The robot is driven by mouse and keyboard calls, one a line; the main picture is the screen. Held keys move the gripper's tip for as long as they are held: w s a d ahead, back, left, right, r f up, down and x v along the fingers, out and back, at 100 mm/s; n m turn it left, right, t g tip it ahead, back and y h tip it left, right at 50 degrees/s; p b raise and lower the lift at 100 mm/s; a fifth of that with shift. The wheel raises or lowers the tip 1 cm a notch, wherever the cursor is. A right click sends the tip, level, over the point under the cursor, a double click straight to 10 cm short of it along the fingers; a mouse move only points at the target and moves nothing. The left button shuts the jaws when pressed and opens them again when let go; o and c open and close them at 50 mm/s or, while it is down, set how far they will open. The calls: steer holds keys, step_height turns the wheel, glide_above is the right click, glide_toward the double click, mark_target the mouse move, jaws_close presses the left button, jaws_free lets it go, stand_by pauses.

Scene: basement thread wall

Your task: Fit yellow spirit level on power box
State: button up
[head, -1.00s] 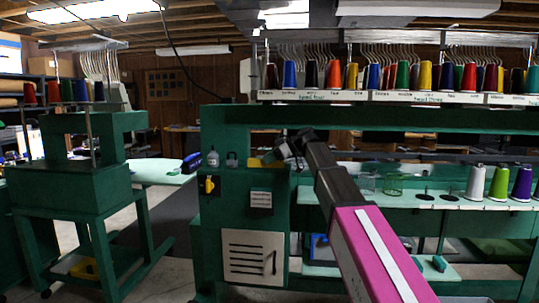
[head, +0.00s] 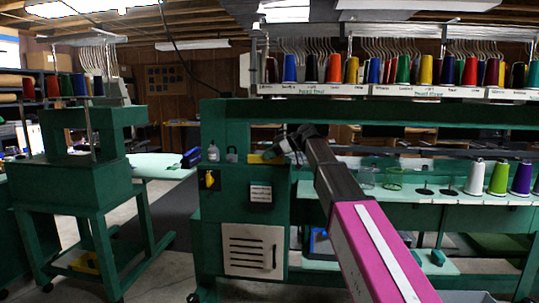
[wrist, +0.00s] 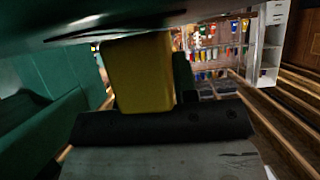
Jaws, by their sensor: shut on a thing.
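The yellow spirit level (head: 262,159) shows as a short yellow bar at the top of the green cabinet, left of my gripper (head: 285,149). My gripper is shut on it. In the wrist view the level (wrist: 138,78) is a broad yellow block just beyond a dark finger (wrist: 160,123); a green surface lies close above it. I cannot tell whether the level touches the cabinet. No part is clearly marked as the power box; the green cabinet (head: 228,218) has a yellow-and-black switch (head: 209,180), a labelled black box (head: 260,196) and a slotted pale panel (head: 252,250).
A clear bottle (head: 213,153) and a small padlock-like item (head: 232,155) stand left of the level. Thread cones (head: 335,69) line the rack above. A shelf with cones (head: 475,178) is at right. Open floor (head: 180,250) lies left of the cabinet.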

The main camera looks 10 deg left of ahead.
steer(key=o, duration=1)
steer(key=shift+o, duration=0.2)
